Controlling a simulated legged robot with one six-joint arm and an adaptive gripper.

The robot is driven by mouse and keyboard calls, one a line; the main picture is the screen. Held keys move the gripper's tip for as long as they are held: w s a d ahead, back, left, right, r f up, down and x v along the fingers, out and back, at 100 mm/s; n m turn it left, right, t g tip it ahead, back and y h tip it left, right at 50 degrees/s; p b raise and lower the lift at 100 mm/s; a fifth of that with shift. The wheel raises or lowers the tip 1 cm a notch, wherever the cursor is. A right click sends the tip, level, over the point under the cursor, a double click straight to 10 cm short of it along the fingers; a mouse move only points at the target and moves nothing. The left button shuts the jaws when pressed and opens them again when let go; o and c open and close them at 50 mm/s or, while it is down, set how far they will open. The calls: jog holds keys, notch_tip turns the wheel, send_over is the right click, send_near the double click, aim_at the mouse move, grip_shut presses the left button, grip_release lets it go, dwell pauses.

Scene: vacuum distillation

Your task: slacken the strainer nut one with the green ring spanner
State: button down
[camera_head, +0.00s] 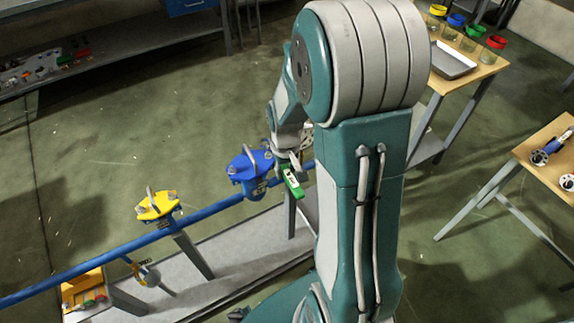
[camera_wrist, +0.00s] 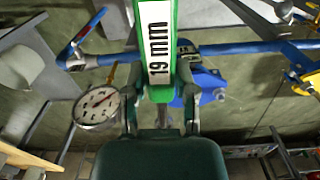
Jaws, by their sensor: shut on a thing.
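The green ring spanner (camera_wrist: 160,48), labelled 19 mm, is held in my gripper (camera_wrist: 162,98), with one finger on each side. In the wrist view it reaches up past the top edge, so its far end is out of sight. It also shows in the head view (camera_head: 292,182), just right of the blue-topped strainer (camera_head: 250,166). The blue strainer also shows in the wrist view (camera_wrist: 207,84), partly behind the spanner. A yellow-topped strainer (camera_head: 157,205) stands farther left on the pipe. I cannot tell which nut is strainer nut one, or whether the spanner touches any nut.
A blue pipe (camera_head: 100,258) runs through both strainers above a grey bench (camera_head: 215,262). A round gauge (camera_wrist: 97,106) sits left of my gripper. A table with coloured cups and a metal tray (camera_head: 450,62) stands back right. Open floor lies behind the pipe.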

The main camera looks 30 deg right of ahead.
jog(key=shift+f, duration=0.4)
jog(key=shift+d+f, duration=0.65)
jog(key=shift+f, duration=0.05)
jog(key=shift+a, duration=0.65)
jog(key=shift+d, duration=0.3)
jog(key=shift+f, duration=1.75)
